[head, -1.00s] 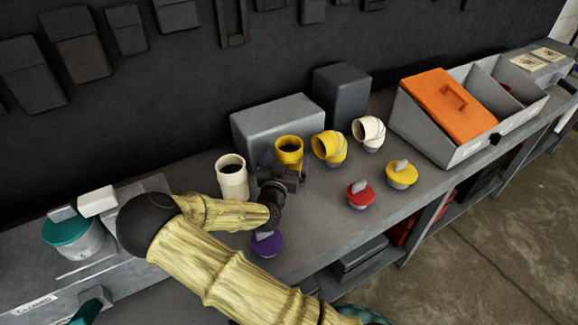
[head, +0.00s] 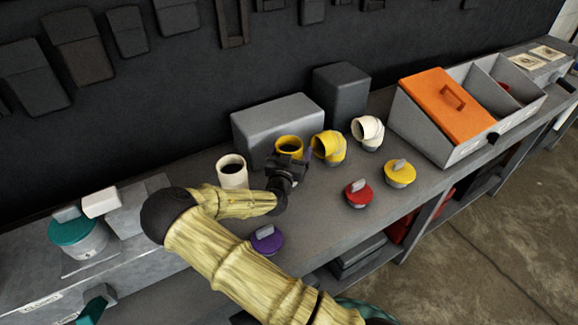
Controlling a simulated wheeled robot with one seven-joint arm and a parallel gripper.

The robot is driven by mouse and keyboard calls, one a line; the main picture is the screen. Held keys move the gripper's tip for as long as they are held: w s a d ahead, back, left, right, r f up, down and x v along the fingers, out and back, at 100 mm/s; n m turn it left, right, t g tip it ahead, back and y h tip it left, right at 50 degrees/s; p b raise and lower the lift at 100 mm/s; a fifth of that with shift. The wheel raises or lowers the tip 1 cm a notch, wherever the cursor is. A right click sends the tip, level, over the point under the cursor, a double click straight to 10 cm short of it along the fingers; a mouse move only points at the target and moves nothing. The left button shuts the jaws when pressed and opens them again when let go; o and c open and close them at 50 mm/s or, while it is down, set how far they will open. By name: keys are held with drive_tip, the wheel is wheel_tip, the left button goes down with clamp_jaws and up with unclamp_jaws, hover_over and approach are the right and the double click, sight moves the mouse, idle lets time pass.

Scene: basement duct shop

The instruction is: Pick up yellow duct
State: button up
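A straight yellow duct (head: 289,144) stands upright on the bench in front of a grey box. A yellow elbow duct (head: 328,147) sits just right of it, its mouth facing left. My gripper (head: 290,158) is in front of the straight yellow duct and hides its lower part. One purple finger shows at the duct's right side, between it and the elbow. The left finger is mostly hidden behind the gripper body. The fingers look spread; contact with the duct cannot be made out.
A cream straight duct (head: 232,171) stands close on the left. A white elbow (head: 368,132) is at the right. Purple (head: 267,240), red (head: 358,193) and yellow (head: 400,173) knobbed caps lie in front. The grey box (head: 277,120) stands behind. An orange-lidded bin (head: 447,105) is farther right.

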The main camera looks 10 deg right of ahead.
drive_tip(key=shift+a, duration=0.25)
drive_tip(key=c, duration=1.2)
drive_tip(key=shift+r, duration=0.15)
drive_tip(key=shift+w+r, duration=0.1)
drive_tip(key=shift+r, duration=0.1)
wheel_tip(320, 180, up, 9)
drive_tip(key=shift+r+b, duration=0.2)
drive_tip(key=shift+b, duration=0.7)
